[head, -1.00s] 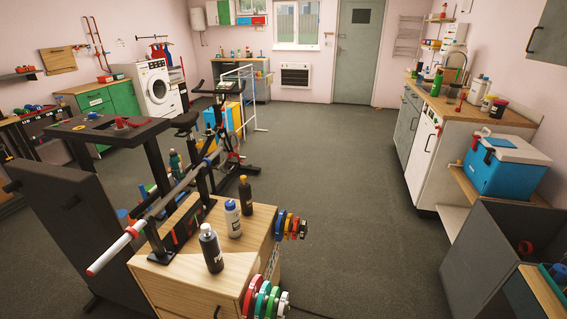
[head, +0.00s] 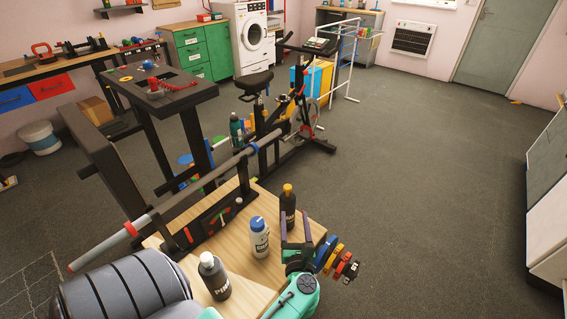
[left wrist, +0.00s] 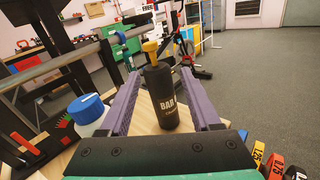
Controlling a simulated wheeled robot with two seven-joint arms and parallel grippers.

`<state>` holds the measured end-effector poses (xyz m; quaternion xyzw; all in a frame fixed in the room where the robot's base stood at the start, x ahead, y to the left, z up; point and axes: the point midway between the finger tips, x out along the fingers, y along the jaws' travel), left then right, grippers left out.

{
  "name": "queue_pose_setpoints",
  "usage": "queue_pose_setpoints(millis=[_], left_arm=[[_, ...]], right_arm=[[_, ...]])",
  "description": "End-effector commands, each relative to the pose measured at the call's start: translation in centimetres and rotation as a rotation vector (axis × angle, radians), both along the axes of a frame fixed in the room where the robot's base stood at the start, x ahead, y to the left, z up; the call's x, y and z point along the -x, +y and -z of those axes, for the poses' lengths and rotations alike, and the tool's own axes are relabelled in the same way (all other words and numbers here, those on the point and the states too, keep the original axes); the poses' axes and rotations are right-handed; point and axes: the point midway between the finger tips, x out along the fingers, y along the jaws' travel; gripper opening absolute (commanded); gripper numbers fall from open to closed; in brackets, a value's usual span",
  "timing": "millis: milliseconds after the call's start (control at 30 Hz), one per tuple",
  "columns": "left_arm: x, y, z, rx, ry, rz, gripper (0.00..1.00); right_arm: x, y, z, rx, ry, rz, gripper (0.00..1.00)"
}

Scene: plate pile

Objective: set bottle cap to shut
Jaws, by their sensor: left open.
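A black bottle (head: 288,205) with a yellow cap (head: 288,188) stands upright on the wooden cabinet top (head: 238,286). It also shows in the left wrist view (left wrist: 161,100), where its yellow cap (left wrist: 151,48) looks set off to the left; I cannot tell whether it is fully seated. My left gripper (head: 297,228) is open, its purple fingers on either side of the black bottle in the wrist view, with no clear contact. A white bottle with a blue cap (head: 259,238) and a dark grey bottle with a pale cap (head: 214,276) stand nearby. My right gripper is out of view.
A barbell (head: 190,195) on a black rack runs along the cabinet's left side. Coloured weight plates (head: 335,258) hang at the cabinet's right side. An exercise bike (head: 285,110) stands behind. The floor to the right is clear.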

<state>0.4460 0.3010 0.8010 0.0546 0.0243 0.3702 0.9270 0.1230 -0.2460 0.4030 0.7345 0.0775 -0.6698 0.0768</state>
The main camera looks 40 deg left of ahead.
Motion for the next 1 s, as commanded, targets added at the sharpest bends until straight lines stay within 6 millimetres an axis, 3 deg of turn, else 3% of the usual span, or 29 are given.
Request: queue_pose_setpoints(millis=[167,400,500,600,767,1000], left_arm=[[-0.5,1.6,-1.0,0.096,-0.083,-0.054,0.64],[-4.7,6.0,-0.9,0.088,-0.082,-0.049,0.64],[-6.6,7.9,-0.8,0.088,-0.082,-0.049,0.64],[-8.1,9.6,-0.7,0.089,-0.08,-0.049,0.64],[-9.5,11.0,-0.7,0.089,-0.079,-0.048,0.64],[-9.7,11.1,-0.7,0.09,-0.077,-0.049,0.64]], right_arm=[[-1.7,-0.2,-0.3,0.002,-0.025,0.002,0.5],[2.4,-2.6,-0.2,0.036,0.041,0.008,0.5],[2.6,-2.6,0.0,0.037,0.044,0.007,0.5],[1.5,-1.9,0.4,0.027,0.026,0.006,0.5],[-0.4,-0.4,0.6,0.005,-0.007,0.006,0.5],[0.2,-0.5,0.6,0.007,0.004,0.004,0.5]])
